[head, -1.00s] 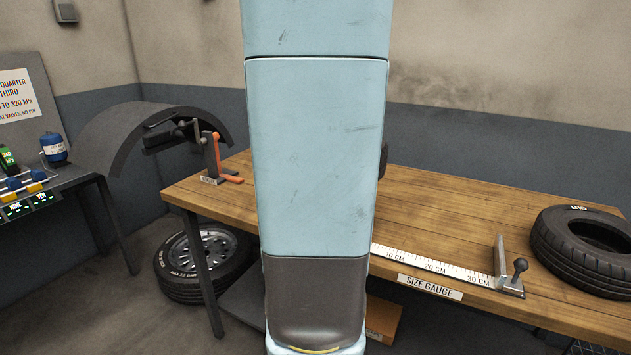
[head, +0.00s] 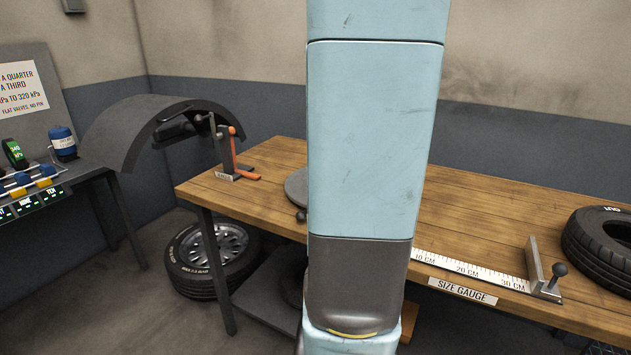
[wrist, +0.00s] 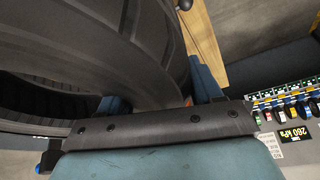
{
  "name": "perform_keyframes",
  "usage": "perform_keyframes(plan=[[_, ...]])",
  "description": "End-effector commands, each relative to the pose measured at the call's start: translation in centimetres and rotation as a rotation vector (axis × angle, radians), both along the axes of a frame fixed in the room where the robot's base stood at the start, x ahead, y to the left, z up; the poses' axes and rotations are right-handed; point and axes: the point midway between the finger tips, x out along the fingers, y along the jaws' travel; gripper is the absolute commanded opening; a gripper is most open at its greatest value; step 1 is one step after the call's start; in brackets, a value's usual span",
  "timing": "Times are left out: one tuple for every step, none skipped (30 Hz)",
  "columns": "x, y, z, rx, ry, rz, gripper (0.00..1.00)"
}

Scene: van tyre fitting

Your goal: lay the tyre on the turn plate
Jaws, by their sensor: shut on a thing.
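A black tyre (wrist: 95,45) fills the upper left of the wrist view, close to the camera. My gripper (wrist: 160,92) is shut on its wall, with a blue finger on either side. In the head view my pale blue arm stands across the middle and hides my gripper and the held tyre. A grey round disc (head: 296,187), which looks like the turn plate, shows in part on the bench at the arm's left edge. The rest of it is hidden behind my arm.
The wooden bench (head: 470,215) carries a size gauge (head: 470,270) along its front edge and another tyre (head: 602,245) at the right. A clamp stand with an orange lever (head: 235,160) stands at its left end. A wheel (head: 212,258) lies on the floor below.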

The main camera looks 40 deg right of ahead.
Motion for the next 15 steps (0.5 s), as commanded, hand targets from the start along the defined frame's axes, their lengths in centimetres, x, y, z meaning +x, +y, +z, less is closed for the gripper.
perform_keyframes(plan=[[0.8,-0.2,-0.3,0.0,0.0,0.002,0.0],[1.3,-0.2,-0.6,0.001,0.0,0.001,0.0],[2.0,-0.3,-0.9,0.0,0.0,0.0,0.0],[2.5,-0.4,-1.1,0.001,0.001,0.0,0.0],[3.0,-0.5,-1.4,0.001,0.001,0.001,0.0],[3.7,-0.6,-1.6,0.001,0.0,0.001,0.0],[4.2,-0.7,-1.9,0.0,0.0,0.001,0.0],[4.7,-0.8,-2.1,0.0,0.0,0.0,0.0],[5.3,-0.8,-2.4,0.001,0.0,0.001,0.0],[5.8,-0.9,-2.7,0.001,0.0,0.001,0.0],[6.3,-1.0,-2.8,0.0,0.0,0.001,0.0],[7.0,-1.1,-3.1,0.0,0.0,0.001,0.0],[7.5,-1.1,-3.4,0.001,0.0,0.0,0.0],[8.0,-1.2,-3.6,0.001,0.0,0.001,0.0],[8.4,-1.3,-4.2,0.001,0.0,0.0,0.0]])
